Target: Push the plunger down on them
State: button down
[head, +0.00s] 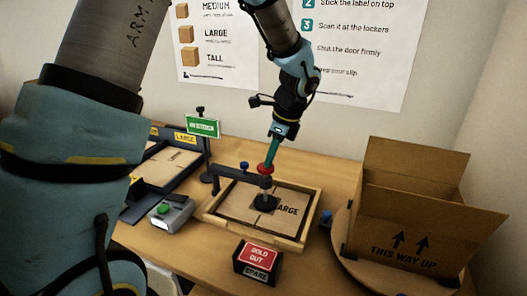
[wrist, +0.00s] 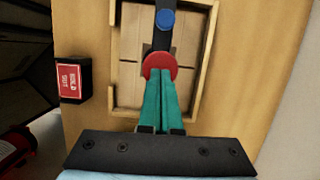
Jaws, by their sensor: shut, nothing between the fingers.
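The plunger is a red knob (head: 265,169) on a dark post with a round black foot (head: 264,203), held by a dark arm over a wooden tray (head: 222,228). A flat carton marked LARGE (head: 238,199) lies in the tray, and the foot appears to rest on it. My gripper (head: 271,160) is shut and empty, pointing down with its teal fingertips at the knob. In the wrist view the fingertips reach the red knob (wrist: 160,62) and seem to touch it; the carton (wrist: 187,88) shows behind. The post is mostly hidden there.
A SOLD OUT block (head: 257,262) stands in front of the tray. A green-buttoned box (head: 171,211) and a flat LARGE stack (head: 170,165) are at left. An open carton (head: 405,225) stands on a round turntable (head: 345,250) at right. A green sign (head: 202,126) rises behind.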

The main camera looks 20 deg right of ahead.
jog(key=v, duration=1)
jog(key=shift+s+r+b, duration=0.15)
jog(key=shift+r+b, duration=0.2)
jog(key=shift+b, duration=0.05)
